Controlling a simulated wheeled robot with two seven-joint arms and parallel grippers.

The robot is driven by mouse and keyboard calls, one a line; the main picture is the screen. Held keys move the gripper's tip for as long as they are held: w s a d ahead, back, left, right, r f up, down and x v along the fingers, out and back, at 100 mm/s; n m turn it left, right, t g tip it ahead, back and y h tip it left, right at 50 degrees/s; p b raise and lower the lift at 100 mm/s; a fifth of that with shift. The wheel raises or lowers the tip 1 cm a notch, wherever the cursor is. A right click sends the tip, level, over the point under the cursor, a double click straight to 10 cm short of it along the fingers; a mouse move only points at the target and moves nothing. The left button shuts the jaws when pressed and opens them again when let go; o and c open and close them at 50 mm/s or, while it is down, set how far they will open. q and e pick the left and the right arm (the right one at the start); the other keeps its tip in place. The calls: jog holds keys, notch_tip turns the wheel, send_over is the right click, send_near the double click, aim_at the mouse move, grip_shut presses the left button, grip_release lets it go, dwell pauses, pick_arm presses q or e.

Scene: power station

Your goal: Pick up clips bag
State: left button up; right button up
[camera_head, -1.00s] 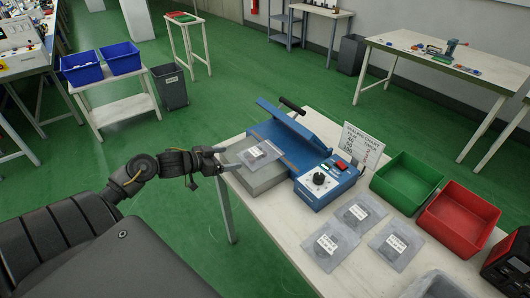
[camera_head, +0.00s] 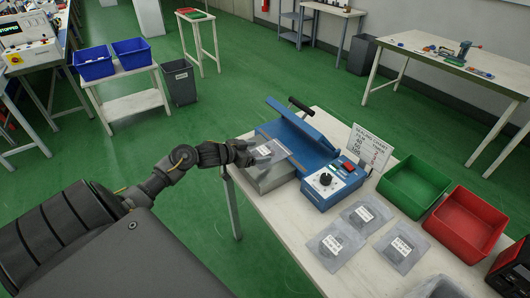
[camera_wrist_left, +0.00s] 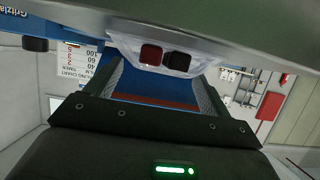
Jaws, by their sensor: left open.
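A clear bag with a white label (camera_head: 265,152) lies on the grey tray of the blue sealer, at its left end. Its label is too small to read. My left gripper (camera_head: 244,154) is at the left edge of this bag, low over the tray. In the left wrist view the gripper (camera_wrist_left: 158,85) is open, with a finger on each side. A clear bag holding a dark red and a black piece (camera_wrist_left: 165,57) shows just past the fingertips. I cannot tell whether the fingers touch it. My right gripper is not in view.
The blue sealer (camera_head: 327,188) stands on a pale table with a chart sign (camera_head: 370,148). Several labelled bags (camera_head: 335,244) lie in front of it. Green (camera_head: 411,184) and red (camera_head: 466,222) bins stand to the right. Floor left of the table is clear.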

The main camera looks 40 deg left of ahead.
aim_at(262, 151)
pick_arm(q)
jog(key=shift+x, duration=1.25)
jog(key=c, duration=1.1)
jog(key=shift+r, duration=0.15)
jog(key=shift+c, duration=0.3)
notch_tip(262, 151, up, 10)
